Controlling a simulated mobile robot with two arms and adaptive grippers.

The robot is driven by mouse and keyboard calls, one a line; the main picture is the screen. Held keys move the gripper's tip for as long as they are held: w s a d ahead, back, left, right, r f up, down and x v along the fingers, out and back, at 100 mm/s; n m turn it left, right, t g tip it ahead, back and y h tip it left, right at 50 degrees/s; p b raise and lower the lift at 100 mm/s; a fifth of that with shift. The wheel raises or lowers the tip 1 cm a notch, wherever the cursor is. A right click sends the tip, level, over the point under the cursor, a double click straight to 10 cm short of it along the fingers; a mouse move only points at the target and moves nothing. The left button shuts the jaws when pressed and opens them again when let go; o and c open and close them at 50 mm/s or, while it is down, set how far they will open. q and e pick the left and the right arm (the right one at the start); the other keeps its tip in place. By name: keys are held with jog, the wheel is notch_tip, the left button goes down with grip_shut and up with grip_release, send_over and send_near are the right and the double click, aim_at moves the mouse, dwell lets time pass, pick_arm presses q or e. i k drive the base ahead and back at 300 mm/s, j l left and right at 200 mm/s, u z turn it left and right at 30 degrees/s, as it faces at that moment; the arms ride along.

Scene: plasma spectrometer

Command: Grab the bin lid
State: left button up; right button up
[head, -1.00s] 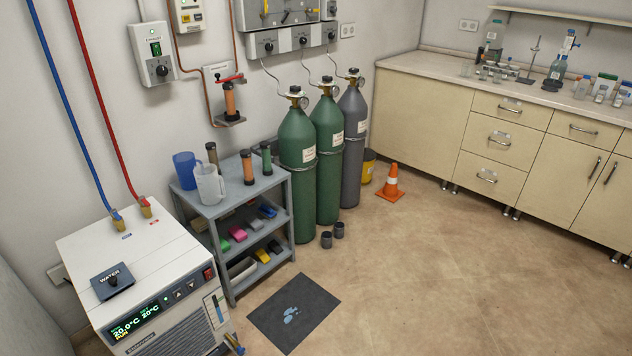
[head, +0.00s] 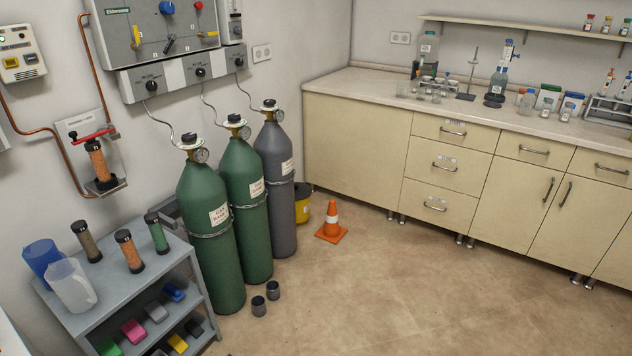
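A yellow bin (head: 302,206) with a dark top stands on the floor behind the grey gas cylinder, against the wall and cabinet end. The cylinder hides its left part. I cannot tell whether its dark top is a lid or an open rim. Neither of my grippers shows in the head view.
Two green gas cylinders (head: 212,236) and a grey one (head: 276,186) stand along the wall. An orange cone (head: 332,220) is right of the bin. Two small dark cups (head: 265,298) lie before the cylinders. A grey shelf cart (head: 165,286) is at left. The floor (head: 420,300) is open at centre right.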

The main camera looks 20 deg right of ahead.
aim_at(302, 191)
jog(key=i+l+z, duration=0.1)
jog(key=i+l, duration=0.45)
jog(key=i+l+z, duration=0.1)
jog(key=i+l, duration=0.35)
jog(key=i+l+z, duration=0.1)
jog(key=i+l, duration=0.35)
jog(key=i, duration=0.25)
